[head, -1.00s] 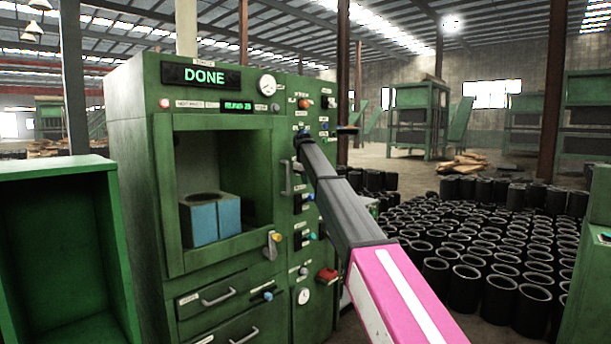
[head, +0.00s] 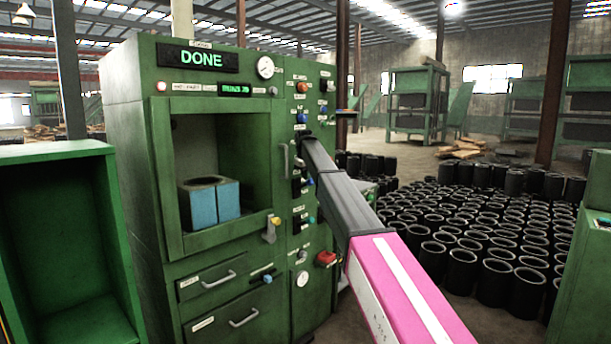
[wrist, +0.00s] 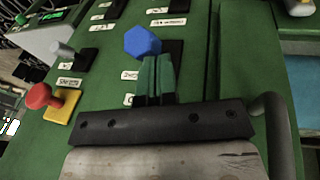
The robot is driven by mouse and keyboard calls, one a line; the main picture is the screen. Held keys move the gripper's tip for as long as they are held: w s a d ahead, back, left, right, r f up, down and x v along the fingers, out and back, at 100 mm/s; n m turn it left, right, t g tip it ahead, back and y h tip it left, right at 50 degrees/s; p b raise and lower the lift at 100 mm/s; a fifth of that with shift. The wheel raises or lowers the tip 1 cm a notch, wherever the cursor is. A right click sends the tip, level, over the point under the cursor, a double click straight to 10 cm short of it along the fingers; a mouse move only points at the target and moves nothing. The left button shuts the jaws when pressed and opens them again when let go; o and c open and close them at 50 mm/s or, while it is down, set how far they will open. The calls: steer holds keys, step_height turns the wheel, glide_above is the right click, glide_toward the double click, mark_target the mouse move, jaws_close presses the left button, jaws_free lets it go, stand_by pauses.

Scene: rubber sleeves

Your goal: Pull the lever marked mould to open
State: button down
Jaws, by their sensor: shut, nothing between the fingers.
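The green press (head: 160,255) fills the left middle of the head view, with labelled knobs and levers on its right-hand panel. My gripper (wrist: 157,75) is shut and empty, its green fingers pointing at the panel. A blue knob (wrist: 142,41) on a dark slot plate lies just beyond the fingertips; I cannot tell if they touch. In the head view my arm hides the fingertips; one blue knob (head: 302,118) shows above the arm's end. The small labels are too blurred to read, so I cannot tell which lever is marked mould.
A vertical bar handle (wrist: 275,130) stands close right of my gripper. A red button on a yellow base (wrist: 38,96) sticks out at the left. The press display (head: 202,60) reads DONE. A blue block (head: 213,204) sits in the open chamber. Black sleeves (head: 460,262) crowd the floor at right.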

steer(key=shift+s+d+f, duration=0.1)
steer(key=shift+f, duration=0.05)
step_height(320, 180, down, 8)
steer(key=s+d+m+t+y, duration=0.1)
steer(key=s+d+t+y, duration=0.1)
steer(key=t+y, duration=0.3)
steer(key=shift+d+f+t+y, duration=0.25)
steer(key=shift+d+t+y, duration=0.1)
steer(key=shift+y, duration=0.35)
steer(key=shift+r, duration=0.8)
